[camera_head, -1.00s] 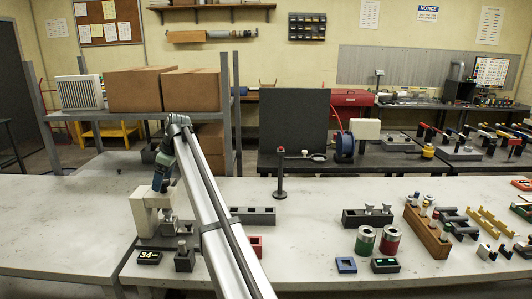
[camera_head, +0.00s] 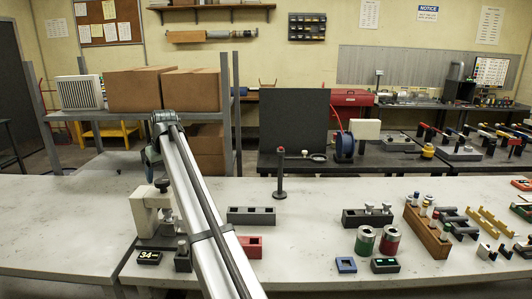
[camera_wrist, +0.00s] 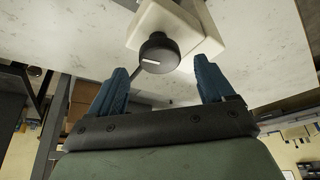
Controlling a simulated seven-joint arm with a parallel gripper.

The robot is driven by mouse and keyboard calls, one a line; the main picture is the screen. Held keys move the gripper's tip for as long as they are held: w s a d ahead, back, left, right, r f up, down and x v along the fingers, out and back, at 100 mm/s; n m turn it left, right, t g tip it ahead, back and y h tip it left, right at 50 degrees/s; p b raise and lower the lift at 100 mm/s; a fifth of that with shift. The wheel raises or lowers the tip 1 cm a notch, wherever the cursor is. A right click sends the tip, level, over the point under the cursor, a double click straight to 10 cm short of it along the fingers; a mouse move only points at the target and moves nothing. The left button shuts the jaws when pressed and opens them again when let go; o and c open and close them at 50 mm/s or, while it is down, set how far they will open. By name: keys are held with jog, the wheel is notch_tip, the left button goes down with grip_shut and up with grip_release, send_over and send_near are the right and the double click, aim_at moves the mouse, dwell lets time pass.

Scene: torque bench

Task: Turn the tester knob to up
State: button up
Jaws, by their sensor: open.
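The tester is a cream block (camera_head: 145,212) on a dark base at the left of the bench. Its black round knob (camera_head: 161,184) shows at the top. In the wrist view the knob (camera_wrist: 160,50) carries a short white mark that lies nearly level in the picture. A small black display (camera_head: 149,257) in front reads 34 and a further sign I cannot make out. My gripper (camera_wrist: 161,68) is open, its two blue fingers apart with the knob beyond and between their tips, not gripped. In the head view my arm partly hides the gripper, which is above the knob.
A dark slotted block (camera_head: 251,215) and a red block (camera_head: 250,246) stand right of my arm. A thin black post (camera_head: 280,180) stands farther right. Cans, a wooden rack (camera_head: 426,232) and small parts fill the right side. The bench behind the tester is clear.

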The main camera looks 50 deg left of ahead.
jog(key=v, duration=1.1)
jog(key=w+d+f+m+t, duration=0.1)
jog(key=w+d+f, duration=0.1)
jog(key=w, duration=0.9)
jog(key=w+d+f+m+t, duration=0.1)
jog(key=w+d, duration=0.4)
jog(key=w, duration=0.6)
jog(key=w+d+f+m+t, duration=0.1)
jog(key=w+d+f+t, duration=0.2)
jog(key=w, duration=0.8)
jog(key=shift+d+f+m, duration=0.35)
jog(key=shift+f+m, duration=0.05)
jog(key=shift+f, duration=0.55)
